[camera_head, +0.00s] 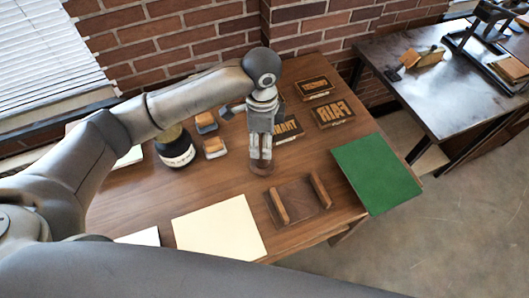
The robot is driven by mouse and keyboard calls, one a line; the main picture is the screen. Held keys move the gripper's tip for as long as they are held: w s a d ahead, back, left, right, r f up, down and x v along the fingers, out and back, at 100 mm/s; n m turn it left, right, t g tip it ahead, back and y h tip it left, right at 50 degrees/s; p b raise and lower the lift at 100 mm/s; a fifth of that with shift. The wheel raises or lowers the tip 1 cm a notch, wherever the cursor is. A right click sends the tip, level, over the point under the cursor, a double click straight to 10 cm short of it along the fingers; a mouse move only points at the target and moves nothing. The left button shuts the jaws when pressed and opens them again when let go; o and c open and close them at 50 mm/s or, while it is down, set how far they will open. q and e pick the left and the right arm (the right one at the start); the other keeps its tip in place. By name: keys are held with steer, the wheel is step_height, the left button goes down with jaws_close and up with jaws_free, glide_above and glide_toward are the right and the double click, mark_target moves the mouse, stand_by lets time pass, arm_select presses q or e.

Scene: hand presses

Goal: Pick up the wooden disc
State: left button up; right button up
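My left arm reaches in from the left, and its gripper (261,160) points down just over the middle of the wooden table (215,180). The fingers look close together, but at this size I cannot tell whether they are open or shut. A brownish patch shows at the fingertips, and I cannot tell whether it is part of the gripper or a wooden disc. I make out no clear wooden disc elsewhere in the view. My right gripper is not in view.
Letter blocks (333,113) lie behind the gripper. A dark bottle (176,148) and small wood-topped pieces (215,148) stand left. A tray with two wooden bars (299,201), cream paper (220,228) and a green sheet (376,172) lie in front and right. Another table (420,95) stands right.

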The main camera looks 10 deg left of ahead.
mark_target(263, 160)
arm_select(q)
steer(key=shift+s+f, duration=0.2)
steer(key=shift+f, duration=0.9)
steer(key=shift+w+f, duration=0.1)
steer(key=shift+f, duration=0.2)
step_height(263, 160, down, 4)
steer(key=shift+f+p, duration=0.2)
steer(key=shift+p, duration=0.9)
steer(key=shift+f, duration=0.45)
steer(key=shift+c, duration=1.3)
steer(key=c, duration=0.5)
steer(key=shift+c, duration=1.6)
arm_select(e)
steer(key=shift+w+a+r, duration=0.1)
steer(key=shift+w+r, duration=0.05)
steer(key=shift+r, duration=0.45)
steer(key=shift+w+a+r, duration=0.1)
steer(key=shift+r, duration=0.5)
